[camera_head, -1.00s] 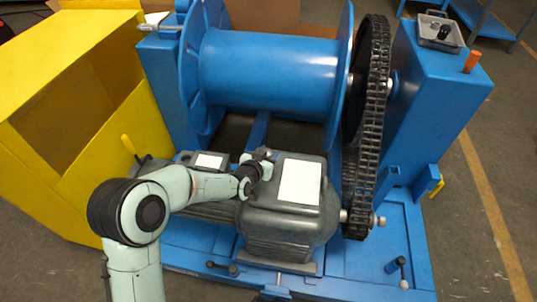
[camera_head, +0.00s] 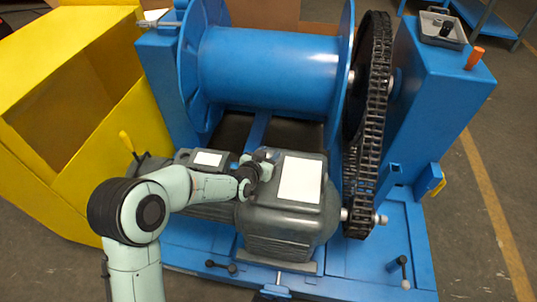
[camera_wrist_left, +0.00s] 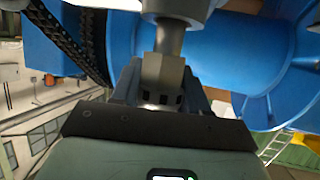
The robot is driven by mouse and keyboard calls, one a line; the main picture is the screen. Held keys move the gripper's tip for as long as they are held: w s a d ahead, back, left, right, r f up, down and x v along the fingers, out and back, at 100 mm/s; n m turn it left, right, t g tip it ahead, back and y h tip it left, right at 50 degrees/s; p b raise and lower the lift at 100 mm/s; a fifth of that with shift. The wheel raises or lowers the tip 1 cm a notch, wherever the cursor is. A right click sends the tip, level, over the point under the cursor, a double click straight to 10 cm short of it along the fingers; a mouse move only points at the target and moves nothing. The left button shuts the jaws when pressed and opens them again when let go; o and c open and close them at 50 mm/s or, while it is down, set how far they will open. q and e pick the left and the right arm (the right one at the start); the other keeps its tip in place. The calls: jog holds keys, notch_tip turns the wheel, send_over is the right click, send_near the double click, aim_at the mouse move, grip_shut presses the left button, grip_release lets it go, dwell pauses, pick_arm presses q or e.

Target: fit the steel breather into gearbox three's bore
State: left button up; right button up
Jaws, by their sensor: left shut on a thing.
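My left gripper (camera_head: 262,166) is at the upper left edge of the large grey gearbox (camera_head: 262,222), which has a white plate on top. In the left wrist view the gripper (camera_wrist_left: 160,98) is shut on the steel breather (camera_wrist_left: 163,72), a hex body with a round shank. The shank points at a grey housing (camera_wrist_left: 182,8) at the top edge of that view and meets it in the picture. The bore is not visible, so I cannot tell how deep the shank sits. No number shows on the gearbox. My right gripper is not in view.
A blue drum (camera_head: 268,72) stands behind the gearbox, with a black chain (camera_head: 368,130) to its right. A smaller grey motor (camera_head: 190,158) is at the left. A yellow guard (camera_head: 65,120) stands further left. A grey tray (camera_head: 443,30) sits on the blue post.

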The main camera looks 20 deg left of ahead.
pick_arm(q)
jog(key=shift+f, duration=0.2)
jog(key=shift+f+b, duration=0.35)
jog(key=shift+b, duration=0.15)
jog(key=shift+f+b, duration=0.6)
jog(key=o, duration=1.2)
